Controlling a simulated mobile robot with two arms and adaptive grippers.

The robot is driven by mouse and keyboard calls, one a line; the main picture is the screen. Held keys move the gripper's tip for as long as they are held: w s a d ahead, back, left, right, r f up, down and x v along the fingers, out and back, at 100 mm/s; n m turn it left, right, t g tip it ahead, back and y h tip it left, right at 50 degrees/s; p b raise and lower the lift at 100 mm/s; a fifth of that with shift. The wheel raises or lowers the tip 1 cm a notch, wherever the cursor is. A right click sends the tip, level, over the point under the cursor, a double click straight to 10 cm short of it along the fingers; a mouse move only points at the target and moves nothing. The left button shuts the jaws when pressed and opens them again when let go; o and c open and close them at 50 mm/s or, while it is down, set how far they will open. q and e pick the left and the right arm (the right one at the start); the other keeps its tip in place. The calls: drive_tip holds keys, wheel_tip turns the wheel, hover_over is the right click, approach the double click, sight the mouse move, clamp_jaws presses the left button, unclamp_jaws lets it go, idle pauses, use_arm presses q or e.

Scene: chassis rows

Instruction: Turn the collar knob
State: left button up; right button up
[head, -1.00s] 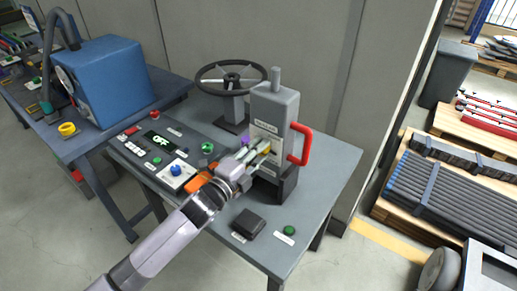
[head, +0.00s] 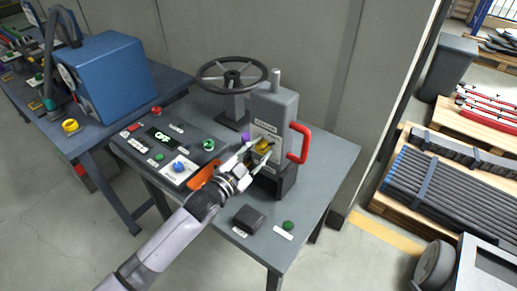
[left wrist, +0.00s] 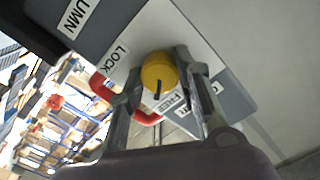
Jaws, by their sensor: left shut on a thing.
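The collar knob is a round yellow knob (head: 264,146) on the front plate of a grey column unit (head: 276,104). In the left wrist view the knob (left wrist: 158,70) has a dark pointer mark on its lower side, near the FREE label (left wrist: 179,104). The LOCK label (left wrist: 116,58) is to its upper left. My left gripper (head: 257,150) is shut on the knob, with one finger on each side, as the left wrist view (left wrist: 159,76) also shows. My right gripper is not in view.
A red handle (head: 300,143) sticks out of the unit's right side. A black handwheel (head: 231,74) stands behind. A control panel (head: 160,150) lies to the left. A dark block (head: 249,218) and a green button (head: 288,225) are in front. The table's right part is clear.

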use_arm(q)
drive_tip(key=shift+f+n, duration=0.1)
drive_tip(key=shift+n, duration=0.5)
drive_tip(key=o, duration=1.1)
drive_tip(key=shift+o, duration=0.2)
drive_tip(key=v, duration=1.2)
